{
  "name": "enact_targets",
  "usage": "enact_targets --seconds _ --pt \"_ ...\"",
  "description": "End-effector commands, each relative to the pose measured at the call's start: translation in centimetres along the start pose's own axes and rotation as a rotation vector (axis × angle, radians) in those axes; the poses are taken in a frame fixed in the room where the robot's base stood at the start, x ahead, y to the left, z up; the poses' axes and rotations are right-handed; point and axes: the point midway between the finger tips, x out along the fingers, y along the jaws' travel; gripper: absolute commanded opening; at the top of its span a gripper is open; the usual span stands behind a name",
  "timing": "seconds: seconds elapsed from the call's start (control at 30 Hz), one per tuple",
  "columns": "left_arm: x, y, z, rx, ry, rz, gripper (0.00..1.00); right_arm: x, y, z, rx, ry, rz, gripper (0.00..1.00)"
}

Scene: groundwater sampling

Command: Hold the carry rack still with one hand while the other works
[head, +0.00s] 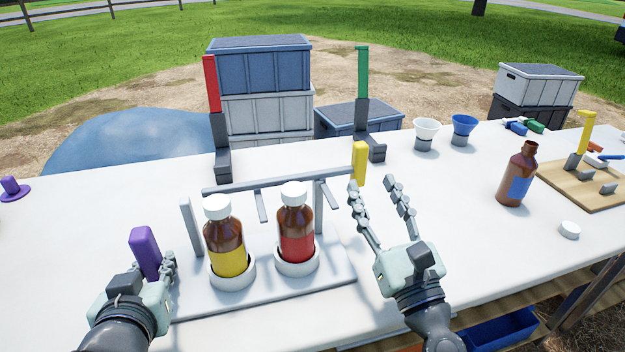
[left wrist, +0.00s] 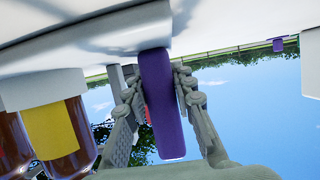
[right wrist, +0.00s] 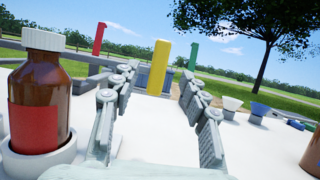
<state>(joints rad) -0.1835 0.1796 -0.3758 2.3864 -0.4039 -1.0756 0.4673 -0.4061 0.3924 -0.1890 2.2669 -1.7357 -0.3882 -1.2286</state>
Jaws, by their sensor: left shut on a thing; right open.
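The carry rack (head: 318,284) is a grey base with a raised bar, standing on the white table. Two brown bottles with white caps stand upright in its ring holders: the yellow-label bottle (head: 226,242) and the red-label bottle (head: 296,228). My left gripper (head: 155,270) is shut on the purple handle (head: 145,252) at the rack's left end; the purple handle also shows between the fingers in the left wrist view (left wrist: 161,105). My right gripper (head: 378,195) is open and empty beside the rack's right end. The yellow handle (head: 359,163) stands just beyond its fingers, apparently untouched.
An uncapped brown bottle with a blue label (head: 517,178) stands to the right, near a loose white cap (head: 569,230). A wooden board (head: 585,187) lies further right. Red (head: 212,85) and green (head: 362,75) uprights and two funnels (head: 425,133) stand at the back.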

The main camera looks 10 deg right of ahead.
Motion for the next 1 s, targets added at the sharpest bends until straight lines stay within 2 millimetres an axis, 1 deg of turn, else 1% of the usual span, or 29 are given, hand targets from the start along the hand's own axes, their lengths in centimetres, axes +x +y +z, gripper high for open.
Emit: enact_targets --seconds 0.03,0.2,0.4,0.57,0.83,1.0 --pt "0.0 0.0 0.0 0.0 0.0 0.0 0.0 0.9 0.0 0.1 0.004 -0.005 -0.002 0.45" --pt "0.0 0.0 0.0 0.0 0.0 0.0 0.0 3.2 0.0 0.1 0.004 -0.005 -0.002 0.45" --pt "0.0 0.0 0.0 0.0 0.0 0.0 0.0 5.0 0.0 0.1 0.002 -0.003 -0.001 0.45" --pt "0.0 0.0 0.0 0.0 0.0 0.0 0.0 5.6 0.0 0.1 0.001 -0.002 0.0 0.45" --pt "0.0 0.0 0.0 0.0 0.0 0.001 0.0 5.7 0.0 0.1 0.001 -0.002 0.0 0.45" --pt "0.0 0.0 0.0 0.0 0.0 0.001 0.0 5.7 0.0 0.1 0.001 -0.002 0.0 0.24"
